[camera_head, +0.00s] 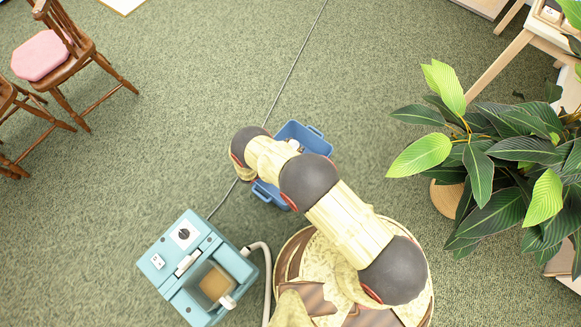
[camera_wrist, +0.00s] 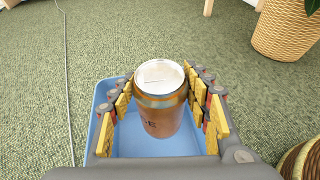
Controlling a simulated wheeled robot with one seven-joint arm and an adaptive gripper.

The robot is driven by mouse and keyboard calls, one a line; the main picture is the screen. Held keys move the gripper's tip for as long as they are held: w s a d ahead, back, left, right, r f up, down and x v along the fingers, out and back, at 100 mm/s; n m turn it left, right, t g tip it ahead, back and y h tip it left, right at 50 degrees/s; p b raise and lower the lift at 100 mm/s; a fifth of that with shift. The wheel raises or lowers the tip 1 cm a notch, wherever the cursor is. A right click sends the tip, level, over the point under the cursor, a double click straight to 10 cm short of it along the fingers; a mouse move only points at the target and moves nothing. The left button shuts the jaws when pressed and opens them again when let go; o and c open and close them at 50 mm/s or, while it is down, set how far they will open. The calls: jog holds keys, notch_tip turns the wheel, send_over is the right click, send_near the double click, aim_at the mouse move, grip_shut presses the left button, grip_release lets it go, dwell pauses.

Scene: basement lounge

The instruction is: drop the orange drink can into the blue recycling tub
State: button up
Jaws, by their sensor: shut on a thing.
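The orange drink can (camera_wrist: 160,112) is upright between the yellow-padded fingers of my gripper (camera_wrist: 162,103) in the wrist view. My gripper is shut on it. The blue recycling tub (camera_wrist: 135,143) shows behind and below the can, on the carpet, so the can is held over the tub. In the head view the tub (camera_head: 313,140) is partly covered by my arm. How high the can is above the tub floor I cannot tell.
A teal machine (camera_head: 197,268) with a hose stands at the lower left of the tub. A leafy plant (camera_head: 500,150) in a wicker pot (camera_head: 447,198) stands to the right. A cord (camera_head: 290,75) runs across the carpet past the tub. Wooden chairs (camera_head: 65,60) stand far left.

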jog(key=shift+f+b, duration=1.3)
jog(key=shift+f, duration=1.05)
jog(key=o, duration=1)
jog(key=shift+a, duration=0.1)
jog(key=v, duration=1.2)
jog(key=shift+f, duration=0.1)
